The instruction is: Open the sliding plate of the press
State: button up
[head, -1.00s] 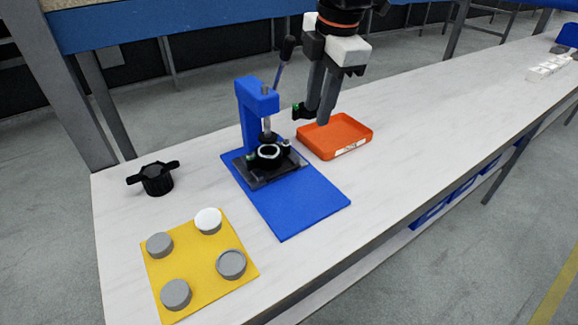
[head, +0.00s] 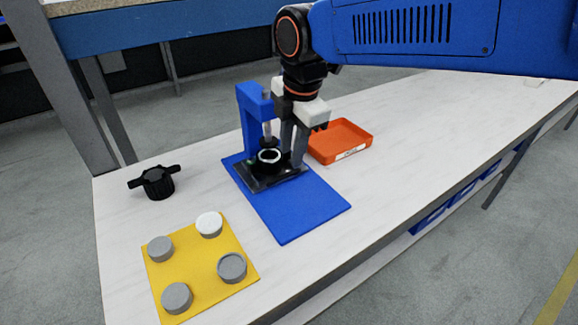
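The blue press (head: 247,112) stands at the back of a blue mat (head: 305,205). At its foot is a dark sliding plate (head: 262,181) with a black round holder and a pale ring (head: 269,156) on it, below the press ram. My gripper (head: 296,160) points down at the right side of the plate, with its grey fingers close beside the holder. Whether the fingers touch or grip any part of the plate cannot be told, and their tips are partly lost against the dark plate. The press lever is hidden behind my gripper.
An orange tray (head: 341,140) stands right behind my gripper. A black clamp-like knob (head: 156,181) is at the left. The bench front right is clear.

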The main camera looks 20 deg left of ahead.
aim_at(288, 174)
jog(key=shift+w+a+f, duration=0.1)
jog(key=shift+a+f, duration=0.05)
jog(key=shift+f, duration=0.9)
jog(key=shift+w+a+f, duration=0.1)
jog(key=shift+w+f, duration=0.05)
jog(key=shift+f, duration=0.85)
jog(key=shift+w+a+f, duration=0.1)
jog(key=shift+a+f, duration=0.05)
jog(key=shift+f, duration=0.9)
jog(key=shift+c, duration=0.7)
grip_shut()
